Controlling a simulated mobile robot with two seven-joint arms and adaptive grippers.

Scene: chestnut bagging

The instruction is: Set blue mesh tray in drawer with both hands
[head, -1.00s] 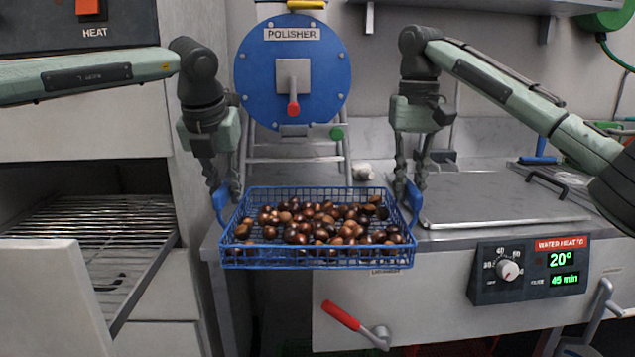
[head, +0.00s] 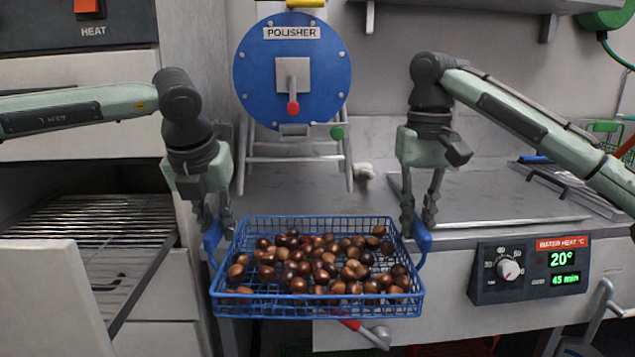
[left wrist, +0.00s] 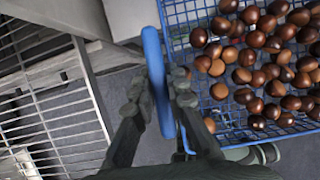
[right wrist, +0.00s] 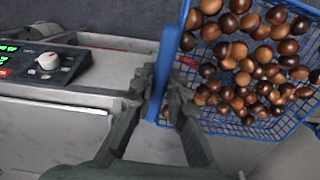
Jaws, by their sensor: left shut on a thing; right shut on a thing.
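The blue mesh tray (head: 318,308) holds many brown chestnuts and is held roughly level in the air in front of the counter. My left gripper (head: 212,228) is shut on its left handle; the left wrist view shows the fingers (left wrist: 160,90) on both sides of the blue handle (left wrist: 152,50). My right gripper (head: 418,228) is shut on its right handle; the right wrist view shows the fingers (right wrist: 158,95) around the blue handle (right wrist: 165,60). The open drawer (head: 90,245) with a wire rack inside is at the left, apart from the tray.
A pale front panel (head: 50,300) stands at the drawer's near end. The blue polisher (head: 290,70) stands behind the tray. The control box (head: 530,268) and a red-handled lever (head: 355,325) are on the counter front at the right and below.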

